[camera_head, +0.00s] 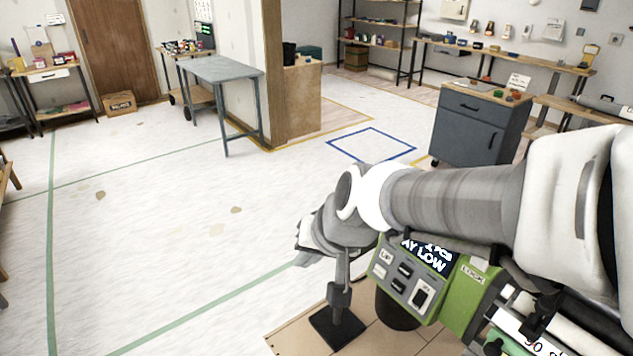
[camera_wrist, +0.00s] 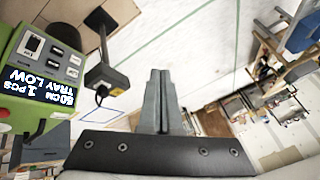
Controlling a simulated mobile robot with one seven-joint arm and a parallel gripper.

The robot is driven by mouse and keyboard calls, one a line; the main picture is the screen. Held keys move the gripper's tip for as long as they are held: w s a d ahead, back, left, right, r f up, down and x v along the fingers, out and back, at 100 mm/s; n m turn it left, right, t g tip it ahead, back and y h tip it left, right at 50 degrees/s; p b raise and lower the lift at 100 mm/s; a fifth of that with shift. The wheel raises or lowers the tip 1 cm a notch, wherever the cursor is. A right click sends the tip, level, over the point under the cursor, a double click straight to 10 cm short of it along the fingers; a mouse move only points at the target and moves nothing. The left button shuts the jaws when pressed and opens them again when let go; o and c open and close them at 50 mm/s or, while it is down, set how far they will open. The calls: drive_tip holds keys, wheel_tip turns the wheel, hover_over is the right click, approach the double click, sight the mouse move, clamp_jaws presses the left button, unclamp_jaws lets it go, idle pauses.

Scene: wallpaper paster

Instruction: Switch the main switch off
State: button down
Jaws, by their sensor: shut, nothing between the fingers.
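The green machine (camera_head: 460,300) stands below my arm in the head view and at the left edge of the wrist view (camera_wrist: 32,112). Its grey control panel (camera_head: 391,288) carries a large black rocker switch (camera_head: 421,295) and smaller black buttons. In the wrist view the rocker (camera_wrist: 33,45) sits in a white plate near the panel's corner. I cannot read its marking or tell its position. The display (camera_wrist: 40,86) is lit and reads "50CM 1 PCS TRAY LOW". My gripper (camera_wrist: 160,72) is shut and empty, to the right of the panel and apart from it.
A dark post with a square foot (camera_head: 337,328) stands beside the panel; its grey box (camera_wrist: 107,78) lies between panel and fingers in the wrist view. A grey cabinet (camera_head: 478,125) and a table (camera_head: 222,70) stand farther back. The floor at left is clear.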

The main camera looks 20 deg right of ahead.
sight(417, 302)
drive_tip(key=w+d+f+m+h+b, duration=0.2)
drive_tip(key=w+f+m, duration=0.15)
drive_tip(key=f, duration=0.65)
drive_tip(key=w+d+f+m+h+b, duration=0.25)
drive_tip(key=w+f, duration=0.25)
drive_tip(key=f, duration=0.6)
drive_tip(key=s+d+f+m+h+b, duration=0.2)
drive_tip(key=d+f+h, duration=0.2)
drive_tip(key=d, duration=0.3)
drive_tip(key=s+d+f+m+g+h+b, duration=0.1)
drive_tip(key=s+d+f+m+h+b, duration=0.1)
drive_tip(key=d+f+h, duration=0.3)
drive_tip(key=d+h, duration=0.1)
drive_tip(key=d, duration=0.2)
drive_tip(key=shift+s+f, duration=0.2)
drive_tip(key=shift+f, duration=0.05)
drive_tip(key=shift+d, duration=0.1)
drive_tip(key=b+x, duration=0.5)
drive_tip(key=x, duration=0.8)
drive_tip(key=shift+f, duration=0.15)
drive_tip(key=shift+w+d+f, duration=0.1)
drive_tip(key=shift+w+d, duration=0.1)
drive_tip(key=shift+d, duration=0.15)
